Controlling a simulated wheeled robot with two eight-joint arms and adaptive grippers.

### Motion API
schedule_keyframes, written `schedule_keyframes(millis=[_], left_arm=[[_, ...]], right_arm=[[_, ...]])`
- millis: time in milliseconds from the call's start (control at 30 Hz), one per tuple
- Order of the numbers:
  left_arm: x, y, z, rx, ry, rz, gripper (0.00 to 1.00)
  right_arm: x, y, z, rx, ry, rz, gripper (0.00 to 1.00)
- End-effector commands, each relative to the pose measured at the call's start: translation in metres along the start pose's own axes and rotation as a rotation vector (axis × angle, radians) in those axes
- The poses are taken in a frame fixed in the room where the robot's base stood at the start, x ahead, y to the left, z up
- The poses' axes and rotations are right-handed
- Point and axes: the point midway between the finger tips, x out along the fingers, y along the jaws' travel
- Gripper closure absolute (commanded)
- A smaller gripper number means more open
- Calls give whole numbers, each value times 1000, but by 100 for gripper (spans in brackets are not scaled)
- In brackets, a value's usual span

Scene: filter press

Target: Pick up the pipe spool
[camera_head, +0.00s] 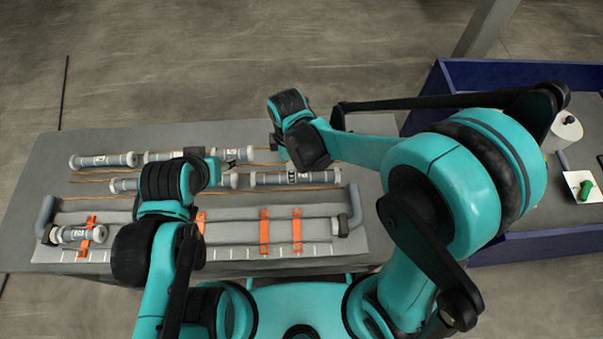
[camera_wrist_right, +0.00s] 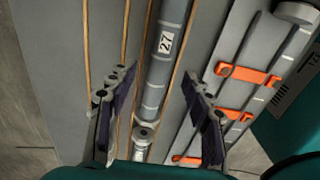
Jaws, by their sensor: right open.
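Several grey pipe spools with white number labels lie in two rows on the grey table; one is the right spool of the nearer row (camera_head: 295,178). In the right wrist view, a pipe spool labelled 27 (camera_wrist_right: 158,85) runs between the fingers of my right gripper (camera_wrist_right: 155,112), which is open and empty. The fingers stand either side of the spool's near end; I cannot tell how high above it. In the head view, my right gripper (camera_head: 277,142) is over the back rows, partly hidden by its wrist. My left gripper (camera_head: 208,168) is over the left rows, its fingers mostly hidden.
Thin copper rods lie beside the spools. A grey pipe rack with orange clips (camera_head: 264,230) runs along the table's front, with a short spool (camera_head: 70,234) at its left end. A blue-walled bin (camera_head: 500,72) stands right, holding a white roll (camera_head: 566,132) and a green item (camera_head: 585,190).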

Motion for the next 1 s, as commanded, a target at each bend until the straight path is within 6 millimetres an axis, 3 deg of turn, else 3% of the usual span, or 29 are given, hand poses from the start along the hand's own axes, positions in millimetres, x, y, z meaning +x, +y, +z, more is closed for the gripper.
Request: schedule_keyframes(millis=[400, 667, 867, 1000], left_arm=[[25, 0, 18, 0, 0, 0, 51], [25, 0, 18, 0, 0, 0, 51], [25, 0, 17, 0, 0, 0, 51], [25, 0, 18, 0, 0, 0, 51]], right_arm=[[55, -1, 9, 3, 1, 1, 50], [58, -1, 9, 3, 1, 1, 50], [58, -1, 9, 3, 1, 2, 97], [58, -1, 9, 3, 1, 1, 100]])
